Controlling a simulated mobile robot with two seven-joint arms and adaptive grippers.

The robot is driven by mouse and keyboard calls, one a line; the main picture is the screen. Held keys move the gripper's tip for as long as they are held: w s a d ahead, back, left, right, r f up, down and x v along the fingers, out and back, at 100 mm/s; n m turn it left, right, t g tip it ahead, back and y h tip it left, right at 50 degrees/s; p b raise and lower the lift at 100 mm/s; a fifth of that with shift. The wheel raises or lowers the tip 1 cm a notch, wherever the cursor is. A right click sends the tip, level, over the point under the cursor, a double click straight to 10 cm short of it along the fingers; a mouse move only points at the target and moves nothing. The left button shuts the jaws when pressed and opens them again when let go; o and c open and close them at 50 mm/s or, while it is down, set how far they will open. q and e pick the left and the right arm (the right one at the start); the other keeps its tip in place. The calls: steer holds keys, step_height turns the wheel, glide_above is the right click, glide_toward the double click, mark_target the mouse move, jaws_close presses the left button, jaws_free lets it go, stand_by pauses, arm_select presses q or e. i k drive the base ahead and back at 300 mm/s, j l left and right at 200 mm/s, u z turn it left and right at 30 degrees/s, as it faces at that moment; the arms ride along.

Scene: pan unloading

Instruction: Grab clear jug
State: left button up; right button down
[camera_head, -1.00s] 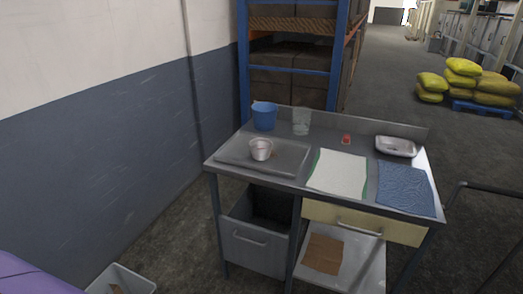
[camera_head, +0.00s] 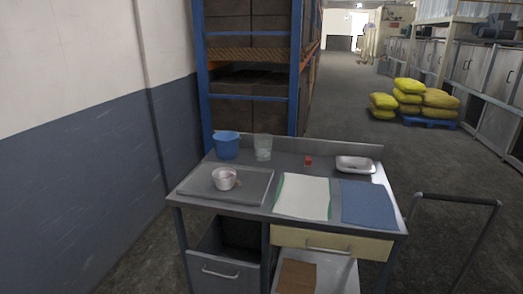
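The clear jug (camera_head: 263,147) stands upright at the back of the metal workbench (camera_head: 334,176). It is see-through and sits just right of the blue bucket (camera_head: 226,145). A small pale cup or pan (camera_head: 224,179) sits on a grey tray or board (camera_head: 252,188) in front of the jug and to its left. Neither of my grippers shows in this view.
A white cloth (camera_head: 303,197) and a blue cloth (camera_head: 368,204) lie on the bench's front right. A white dish (camera_head: 355,164) and a small red item (camera_head: 308,161) are behind them. A dark metal rail (camera_head: 457,200) stands right of the bench. Open floor lies beyond.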

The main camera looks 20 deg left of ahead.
mark_target(263, 142)
steer(key=i+j+z, duration=0.3)
steer(key=j, duration=0.35)
steer(key=i+j+z, duration=0.3)
steer(key=j, duration=0.4)
steer(key=i+j+z, duration=0.15)
steer(key=j, duration=0.25)
steer(key=i, duration=0.1)
